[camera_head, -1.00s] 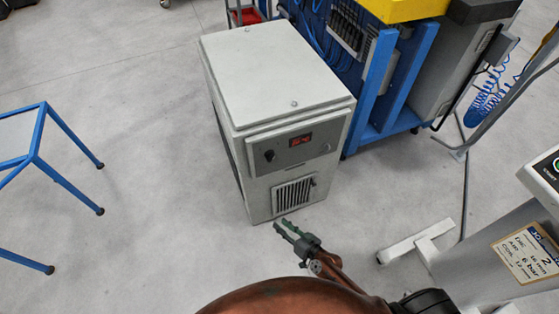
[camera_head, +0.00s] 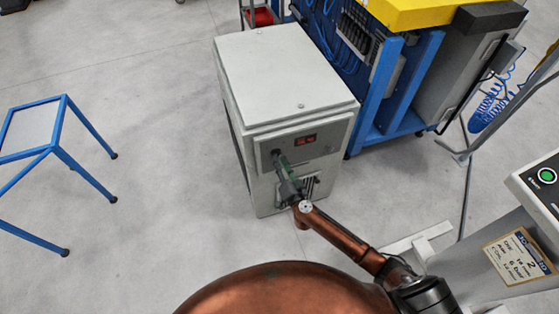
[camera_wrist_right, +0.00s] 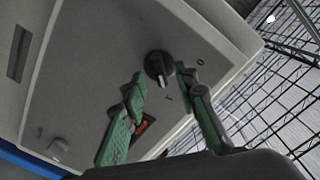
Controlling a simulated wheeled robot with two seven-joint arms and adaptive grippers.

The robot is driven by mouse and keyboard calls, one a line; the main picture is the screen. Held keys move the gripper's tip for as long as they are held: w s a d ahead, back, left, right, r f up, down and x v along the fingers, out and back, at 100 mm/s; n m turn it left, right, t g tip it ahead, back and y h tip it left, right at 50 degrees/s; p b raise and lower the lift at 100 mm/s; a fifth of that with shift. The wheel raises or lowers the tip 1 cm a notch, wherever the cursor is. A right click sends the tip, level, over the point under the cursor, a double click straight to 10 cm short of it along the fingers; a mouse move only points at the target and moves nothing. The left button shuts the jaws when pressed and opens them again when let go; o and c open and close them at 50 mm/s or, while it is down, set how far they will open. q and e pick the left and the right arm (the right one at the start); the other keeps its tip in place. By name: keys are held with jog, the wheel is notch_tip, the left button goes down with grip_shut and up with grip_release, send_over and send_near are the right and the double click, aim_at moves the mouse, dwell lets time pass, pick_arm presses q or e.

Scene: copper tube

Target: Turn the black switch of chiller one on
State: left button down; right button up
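The chiller (camera_head: 285,75) is a light grey box on the floor, with a lit red display (camera_head: 305,141) on its front panel. In the right wrist view the black switch (camera_wrist_right: 158,68) is a round knob with a pale marker line. My right gripper (camera_head: 279,160) is at the left part of that panel and covers much of the switch area in the head view. In the wrist view my right gripper (camera_wrist_right: 161,76) is open, its green-padded fingers on either side of the knob near its lower edge. Contact cannot be told. My left gripper is out of view.
A blue-framed stool (camera_head: 32,125) stands at the left. A blue-framed machine (camera_head: 400,80) with a yellow top stands close behind the chiller at the right. A grey stand with a labelled sign (camera_head: 520,256) is at the lower right. The floor left of the chiller is clear.

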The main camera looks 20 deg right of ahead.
jog(key=shift+w, duration=0.65)
grip_shut()
